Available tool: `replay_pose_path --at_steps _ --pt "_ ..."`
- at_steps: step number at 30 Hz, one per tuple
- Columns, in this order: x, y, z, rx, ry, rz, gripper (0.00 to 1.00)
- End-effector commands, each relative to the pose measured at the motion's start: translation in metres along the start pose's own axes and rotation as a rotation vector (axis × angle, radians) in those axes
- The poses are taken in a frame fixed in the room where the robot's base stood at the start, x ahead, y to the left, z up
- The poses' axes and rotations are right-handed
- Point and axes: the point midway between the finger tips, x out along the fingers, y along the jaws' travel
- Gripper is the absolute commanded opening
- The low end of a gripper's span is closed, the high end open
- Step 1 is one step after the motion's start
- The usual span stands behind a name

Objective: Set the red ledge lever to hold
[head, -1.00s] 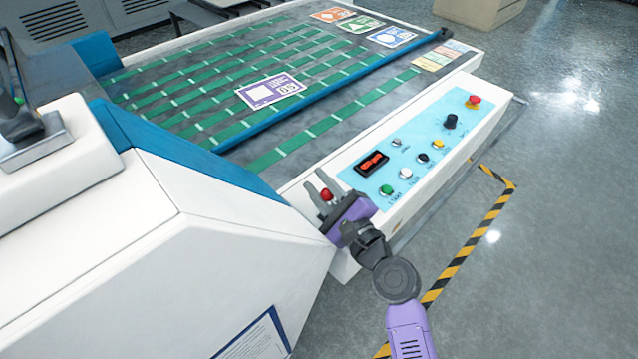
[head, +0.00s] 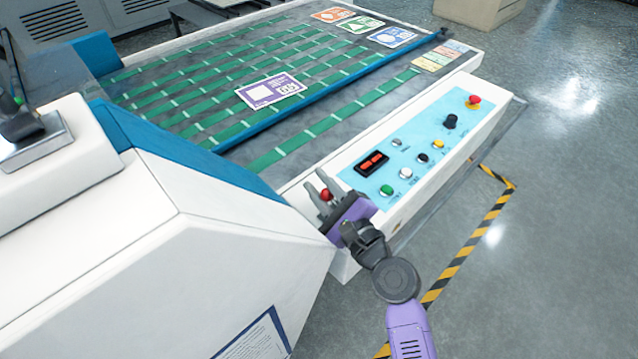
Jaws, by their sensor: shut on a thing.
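The red ledge lever shows as a small round red knob (head: 326,194) on the white ledge, left of the blue control panel. My gripper (head: 323,188) is at the lever, with its grey fingers on either side of the red knob and shut on it. The purple palm of the gripper sits just below and hides the lever's lower part. Any hold marking is not readable here.
The control panel (head: 420,150) beside the gripper carries a green button (head: 387,190), other buttons, a black knob (head: 450,121) and a red emergency button (head: 473,101). A white machine housing (head: 190,235) rises close on the left. Printed cards lie on the green-belted bed.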

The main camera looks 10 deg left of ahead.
Motion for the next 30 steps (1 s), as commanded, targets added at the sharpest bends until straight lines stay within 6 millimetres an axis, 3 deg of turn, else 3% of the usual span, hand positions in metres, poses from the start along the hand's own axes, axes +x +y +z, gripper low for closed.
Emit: replay_pose_path --at_steps 17,30 --pt "0.000 -0.005 -0.001 0.045 0.009 0.008 0.00" --pt "0.006 -0.033 -0.015 0.361 0.058 0.054 0.00"
